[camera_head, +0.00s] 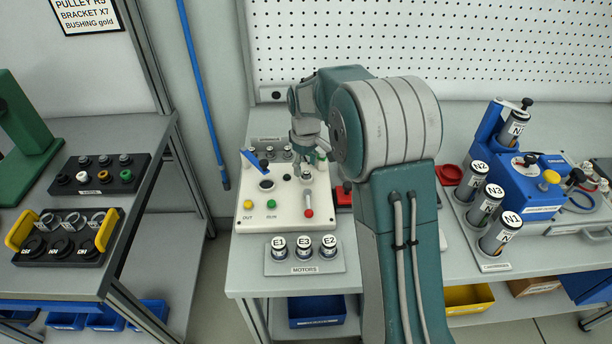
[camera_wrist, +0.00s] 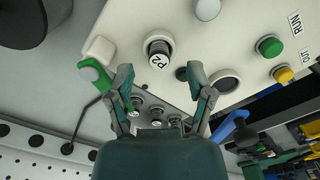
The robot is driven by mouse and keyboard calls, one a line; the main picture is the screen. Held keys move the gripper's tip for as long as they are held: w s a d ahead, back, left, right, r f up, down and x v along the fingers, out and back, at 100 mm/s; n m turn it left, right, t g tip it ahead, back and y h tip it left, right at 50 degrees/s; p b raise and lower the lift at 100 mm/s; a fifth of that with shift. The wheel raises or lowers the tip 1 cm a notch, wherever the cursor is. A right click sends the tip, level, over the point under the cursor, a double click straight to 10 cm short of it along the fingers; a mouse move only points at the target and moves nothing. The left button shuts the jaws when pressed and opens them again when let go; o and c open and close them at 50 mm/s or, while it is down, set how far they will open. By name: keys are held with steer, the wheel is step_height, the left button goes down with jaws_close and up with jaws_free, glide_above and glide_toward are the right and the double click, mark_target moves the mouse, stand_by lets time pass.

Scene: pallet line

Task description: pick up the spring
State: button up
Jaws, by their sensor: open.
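No part in either view reads clearly as a spring. A small grey tray (camera_head: 268,139) at the back edge of the white panel (camera_head: 245,208) holds several small grey pieces, partly hidden by my arm; their kind is too small to tell. In the wrist view, small round-topped pieces (camera_wrist: 156,112) show between my fingers, farther off. A dark ribbed cylinder labelled P2 (camera_wrist: 158,52) stands in the panel beyond my fingertips. My gripper (camera_wrist: 160,82) is open and empty, pointing down over the panel; it also shows in the head view (camera_head: 304,174).
The panel carries a blue lever (camera_head: 256,160), a red-tipped lever (camera_head: 309,207) and buttons. Motors E1, E3 and E2 (camera_head: 304,247) stand in front. A blue machine (camera_head: 535,184) is at right. A black tray (camera_head: 100,173) lies on the left bench.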

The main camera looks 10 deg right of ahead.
step_height(320, 180, down, 2)
steer(key=c, duration=0.9)
steer(key=shift+r, duration=0.1)
steer(key=shift+c, duration=0.2)
